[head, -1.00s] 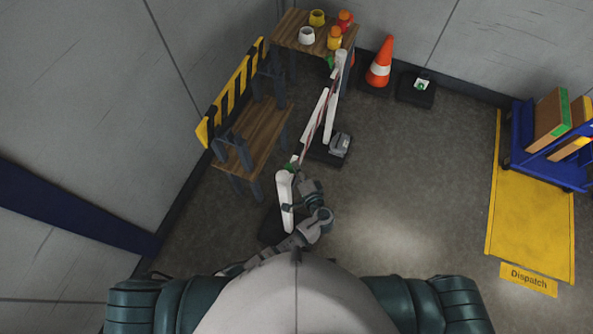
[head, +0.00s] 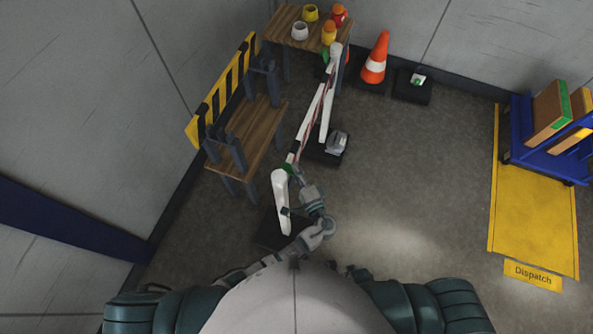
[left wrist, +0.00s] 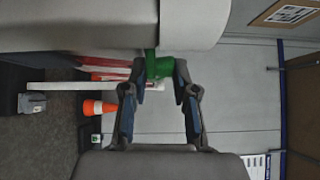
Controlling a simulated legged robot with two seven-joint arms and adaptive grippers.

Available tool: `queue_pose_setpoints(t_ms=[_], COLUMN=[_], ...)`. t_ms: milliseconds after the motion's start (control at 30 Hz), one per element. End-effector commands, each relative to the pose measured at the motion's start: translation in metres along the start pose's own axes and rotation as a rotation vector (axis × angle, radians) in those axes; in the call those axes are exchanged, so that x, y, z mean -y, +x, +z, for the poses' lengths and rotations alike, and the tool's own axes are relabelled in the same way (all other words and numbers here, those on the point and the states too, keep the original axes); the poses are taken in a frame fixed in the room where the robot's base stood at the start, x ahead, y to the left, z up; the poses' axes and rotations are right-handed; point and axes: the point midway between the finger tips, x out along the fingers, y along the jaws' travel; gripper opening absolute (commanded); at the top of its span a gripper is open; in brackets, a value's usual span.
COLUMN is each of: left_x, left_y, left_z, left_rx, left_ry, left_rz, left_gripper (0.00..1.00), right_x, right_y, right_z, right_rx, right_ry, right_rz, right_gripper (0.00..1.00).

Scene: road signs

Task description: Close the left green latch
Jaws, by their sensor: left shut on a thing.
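The left green latch (head: 288,168) is at the top of the near white post (head: 281,203), where the red-and-white striped barrier (head: 313,122) meets it. My left gripper (head: 295,181) is at the post top, beside the latch and partly over it. The white post (left wrist: 192,22) fills the top there. Whether the latch is fully closed cannot be told. My right gripper is not in view.
A wooden bench (head: 254,133) with a yellow-black board (head: 222,88) stands left of the barrier. A far table (head: 284,30) holds several pots. A traffic cone (head: 375,60) stands at the back wall, a blue cart (head: 530,155) at right.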

Motion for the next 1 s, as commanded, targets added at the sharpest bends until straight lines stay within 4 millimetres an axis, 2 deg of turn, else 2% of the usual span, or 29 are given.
queue_pose_setpoints(t_ms=[33, 200, 233, 267, 633, 1000], left_x=[0.006, 0.007, 0.007, 0.007, 0.002, 0.002], left_y=[0.002, 0.002, 0.002, 0.002, -0.004, -0.063], left_z=[-0.003, -0.003, -0.003, -0.003, -0.001, -0.003], left_rx=[-0.004, -0.005, -0.005, -0.005, -0.003, -0.004], left_ry=[-0.006, -0.007, -0.007, -0.007, -0.004, -0.003], left_rz=[-0.012, -0.012, -0.012, -0.012, -0.004, -0.004], left_gripper=[0.00, 0.00, 0.36, 0.43, 0.44, 0.44], right_x=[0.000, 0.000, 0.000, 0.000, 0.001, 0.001], right_y=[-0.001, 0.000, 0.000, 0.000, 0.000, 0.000], right_z=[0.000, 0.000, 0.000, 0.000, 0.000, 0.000], right_rx=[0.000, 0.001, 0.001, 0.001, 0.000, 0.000], right_ry=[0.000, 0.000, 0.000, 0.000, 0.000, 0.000], right_rz=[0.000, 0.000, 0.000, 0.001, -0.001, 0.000], right_gripper=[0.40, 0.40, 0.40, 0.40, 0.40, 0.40])
